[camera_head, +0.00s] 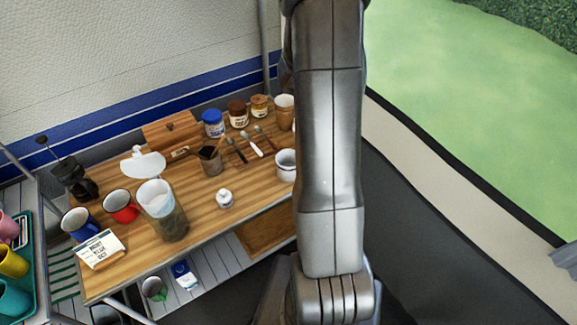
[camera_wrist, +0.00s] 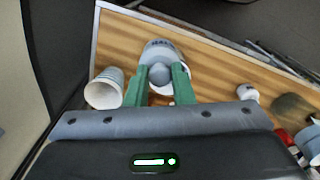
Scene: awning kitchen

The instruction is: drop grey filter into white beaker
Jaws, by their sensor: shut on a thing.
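My gripper (camera_wrist: 160,74) shows in the wrist view with two green fingers shut on a small rounded grey thing, the grey filter (camera_wrist: 159,75). My gripper and the filter are hidden in the head view.
A paper cup (camera_wrist: 105,90) stands left of the fingers in the wrist view. On the table (camera_head: 205,222) are a small white jar (camera_head: 224,198), a tall clear container (camera_head: 172,226), a red mug (camera_head: 120,206), spoons (camera_head: 255,149) and lidded jars (camera_head: 213,123).

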